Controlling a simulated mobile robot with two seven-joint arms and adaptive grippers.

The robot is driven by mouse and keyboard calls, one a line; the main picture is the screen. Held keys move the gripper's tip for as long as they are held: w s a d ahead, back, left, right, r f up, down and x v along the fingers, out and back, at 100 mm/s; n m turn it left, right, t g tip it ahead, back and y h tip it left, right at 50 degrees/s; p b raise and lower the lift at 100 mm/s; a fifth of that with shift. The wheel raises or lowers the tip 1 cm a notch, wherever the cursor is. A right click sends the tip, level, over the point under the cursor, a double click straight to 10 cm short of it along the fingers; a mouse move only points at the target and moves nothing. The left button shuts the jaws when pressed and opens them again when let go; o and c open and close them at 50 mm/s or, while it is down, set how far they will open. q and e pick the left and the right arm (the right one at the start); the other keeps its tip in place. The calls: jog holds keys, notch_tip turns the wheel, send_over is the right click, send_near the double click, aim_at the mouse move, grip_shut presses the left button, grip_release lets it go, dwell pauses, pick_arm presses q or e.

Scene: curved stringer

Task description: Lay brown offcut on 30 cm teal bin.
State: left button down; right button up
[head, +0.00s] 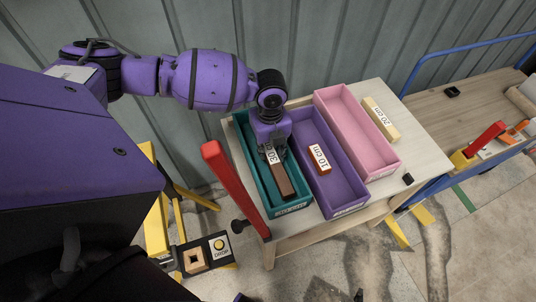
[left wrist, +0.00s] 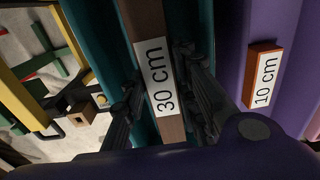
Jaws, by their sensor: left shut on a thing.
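The brown offcut (head: 283,180), a long dark-brown bar with a white 30 cm label, is at the teal bin (head: 295,207), lying lengthwise within its outline. In the left wrist view the offcut (left wrist: 174,128) runs between the fingers of my left gripper (left wrist: 160,95), which is shut on it. In the head view my left gripper (head: 270,145) reaches down over the teal bin. I cannot tell whether the offcut touches the bin floor. The teal bin (left wrist: 102,30) shows on both sides of the offcut in the wrist view. My right gripper is not in view.
A purple bin (head: 345,198) with a 10 cm brown block (head: 319,159) stands right of the teal bin. A pink bin (head: 352,128) is beyond it, then a pale 20 cm block (head: 381,119) on the table. A red lever (head: 235,188) stands close left of the teal bin.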

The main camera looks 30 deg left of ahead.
aim_at(268, 156)
pick_arm(q)
jog(key=shift+a+f, duration=0.2)
jog(key=shift+f, duration=1.5)
jog(key=shift+f, duration=0.15)
jog(key=c, duration=1.4)
grip_release()
notch_tip(268, 156, up, 12)
jog(key=shift+r, duration=0.15)
